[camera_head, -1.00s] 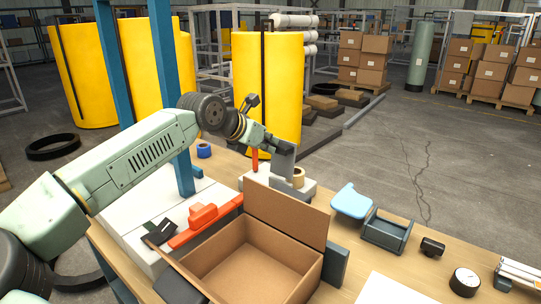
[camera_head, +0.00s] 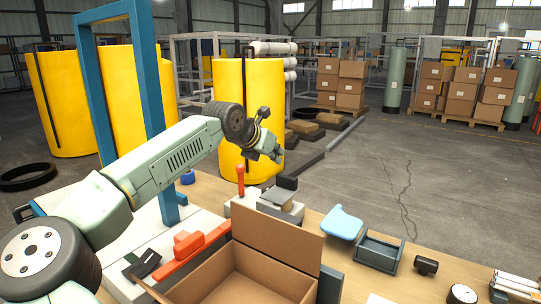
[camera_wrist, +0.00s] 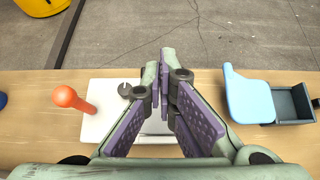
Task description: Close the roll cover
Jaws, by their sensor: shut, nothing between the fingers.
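I cannot tell for sure which of these parts is the roll cover; no open roll ring shows. An orange-red handle (camera_head: 240,178) stands upright at its left, also in the wrist view (camera_wrist: 68,98). My gripper (camera_head: 279,156) is shut and empty, above the device and apart from it in the head view. In the wrist view its fingers (camera_wrist: 164,78) hide much of the pale base (camera_wrist: 103,122).
An open cardboard box (camera_head: 245,280) stands in front. A blue frame post (camera_head: 150,80) rises left of my gripper. A small black item (camera_head: 426,265) lies farther right.

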